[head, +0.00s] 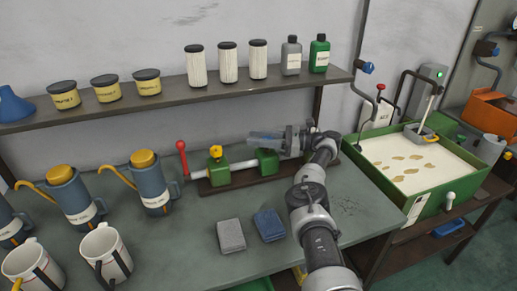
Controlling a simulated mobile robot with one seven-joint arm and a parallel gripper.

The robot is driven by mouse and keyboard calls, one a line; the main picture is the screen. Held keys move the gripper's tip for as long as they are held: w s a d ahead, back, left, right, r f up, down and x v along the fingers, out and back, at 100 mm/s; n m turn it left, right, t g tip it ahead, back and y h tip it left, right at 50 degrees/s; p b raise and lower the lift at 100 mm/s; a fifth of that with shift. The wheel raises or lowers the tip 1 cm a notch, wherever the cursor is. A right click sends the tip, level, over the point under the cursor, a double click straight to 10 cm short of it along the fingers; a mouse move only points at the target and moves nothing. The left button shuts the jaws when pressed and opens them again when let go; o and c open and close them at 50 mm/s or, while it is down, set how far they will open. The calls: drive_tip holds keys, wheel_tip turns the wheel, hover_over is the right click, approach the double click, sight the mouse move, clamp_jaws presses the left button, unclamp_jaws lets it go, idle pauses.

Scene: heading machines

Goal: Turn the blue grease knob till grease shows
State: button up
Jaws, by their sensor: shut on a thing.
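A pipe fixture with two green blocks lies on a brown board (232,184) at the back of the bench. The left block (218,172) has a yellow knob (215,151) on top, and a red-handled lever (182,147) stands at the pipe's left end. My gripper (263,140) reaches in from the right, just above the right green block (267,161). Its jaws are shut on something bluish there. I take it for the blue grease knob, but the fingers hide most of it. I cannot make out any grease.
Blue-grey pump cans (155,188) and white mugs (107,255) stand at left. Grey (231,235) and blue (269,225) pads lie in front. A shelf (180,93) with jars, filters and bottles runs behind. A green tray (428,202) of pale liquid stands right.

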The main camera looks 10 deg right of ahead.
drive_tip(key=n+g+b, duration=0.1)
drive_tip(key=b, duration=0.4)
drive_tip(key=g+b, duration=0.1)
drive_tip(key=b, duration=0.2)
drive_tip(key=shift+s+r, duration=0.15)
drive_tip(key=o, duration=1)
drive_tip(key=shift+o, duration=0.2)
wheel_tip(320, 180, up, 10)
drive_tip(key=p, duration=0.2)
